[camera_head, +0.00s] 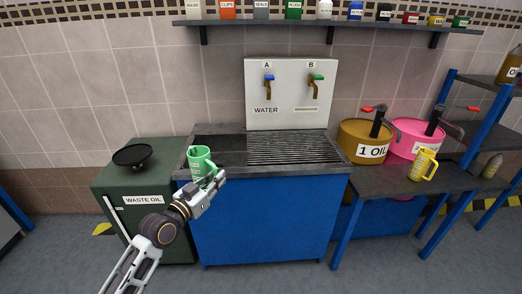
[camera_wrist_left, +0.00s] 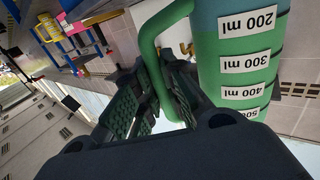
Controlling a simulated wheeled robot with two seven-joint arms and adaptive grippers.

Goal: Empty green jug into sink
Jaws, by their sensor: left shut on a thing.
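The green jug (camera_head: 199,162) is in the head view at the left end of the sink unit, close to upright with its open top facing up. My left gripper (camera_head: 214,180) is shut on its handle, which also shows between the fingers in the left wrist view (camera_wrist_left: 150,50). The jug's wall with its ml labels (camera_wrist_left: 235,65) fills the right of that view. What is inside the jug cannot be seen. The sink (camera_head: 270,171) has a dark basin at the left, partly hidden by the jug, and a ribbed drainer at the right. My right gripper is out of view.
A blue tap (camera_head: 268,79) and a green tap (camera_head: 316,79) are on the white panel behind the sink. A dark green waste oil cabinet (camera_head: 140,200) with a black funnel (camera_head: 133,155) stands left. A yellow jug (camera_head: 423,165) and oil drums (camera_head: 362,142) are right.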

